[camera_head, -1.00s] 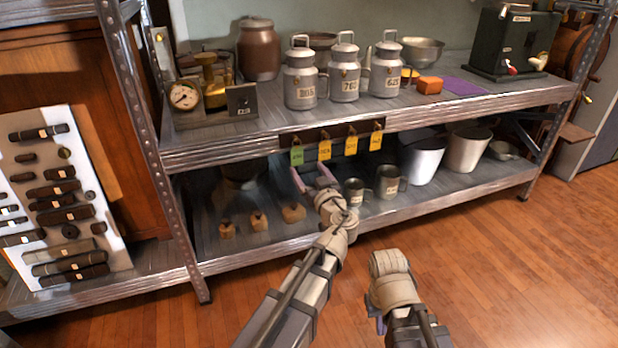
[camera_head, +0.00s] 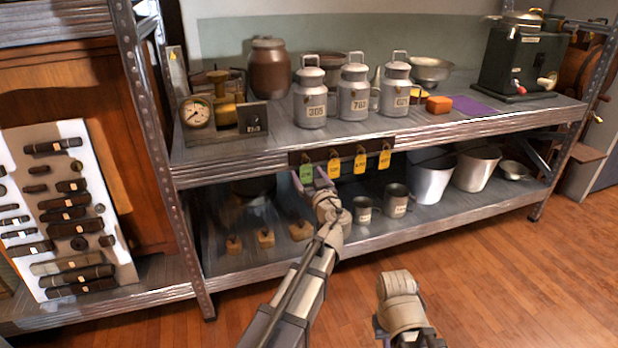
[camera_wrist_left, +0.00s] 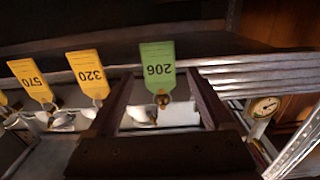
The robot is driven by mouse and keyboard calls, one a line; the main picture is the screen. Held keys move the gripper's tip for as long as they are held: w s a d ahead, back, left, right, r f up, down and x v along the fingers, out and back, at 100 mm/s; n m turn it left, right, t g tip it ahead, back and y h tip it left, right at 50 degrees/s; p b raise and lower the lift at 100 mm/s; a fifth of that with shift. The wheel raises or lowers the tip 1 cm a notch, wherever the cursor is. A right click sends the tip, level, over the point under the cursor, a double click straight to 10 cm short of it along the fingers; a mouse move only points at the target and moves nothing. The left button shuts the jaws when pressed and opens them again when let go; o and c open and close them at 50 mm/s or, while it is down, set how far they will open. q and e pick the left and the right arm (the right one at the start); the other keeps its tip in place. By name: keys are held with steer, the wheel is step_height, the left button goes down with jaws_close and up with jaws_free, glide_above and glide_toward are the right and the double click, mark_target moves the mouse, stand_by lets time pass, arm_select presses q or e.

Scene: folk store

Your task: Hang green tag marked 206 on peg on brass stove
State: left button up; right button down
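The green tag marked 206 (camera_head: 306,173) hangs at the left end of a row of tags on the dark rail at the upper shelf's front edge. In the left wrist view the green tag (camera_wrist_left: 158,62) shows upside down, between the spread fingers. My left gripper (camera_head: 312,186) is open just below and in front of the tag, not closed on it. The brass stove (camera_head: 219,88) stands on the upper shelf at left, behind a round gauge; its peg is too small to make out. My right gripper (camera_head: 381,330) is low in the head view, its fingers mostly hidden.
Yellow-orange tags (camera_head: 334,167) hang right of the green one. Milk cans (camera_head: 313,105) stand on the upper shelf, right of a small dark labelled plate (camera_head: 252,117). Metal mugs (camera_head: 362,211) and small wooden blocks (camera_head: 266,238) stand below. A metal post (camera_head: 150,130) rises left of the stove.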

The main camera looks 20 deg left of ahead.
arm_select(q)
jaws_close()
stand_by(0.5)
steer(key=shift+r+p, duration=0.4)
steer(key=shift+s+d, duration=0.15)
stand_by(0.5)
steer(key=shift+s+d, duration=0.4)
steer(key=shift+s, duration=0.2)
steer(key=shift+s+d, duration=0.1)
steer(key=shift+s, duration=0.05)
steer(key=shift+s+d+r+p, duration=0.25)
steer(key=shift+s+d, duration=0.25)
steer(key=shift+s, duration=0.2)
steer(key=shift+s+d+r+p, duration=0.2)
steer(key=shift+s+d, duration=0.25)
steer(key=shift+s, duration=0.2)
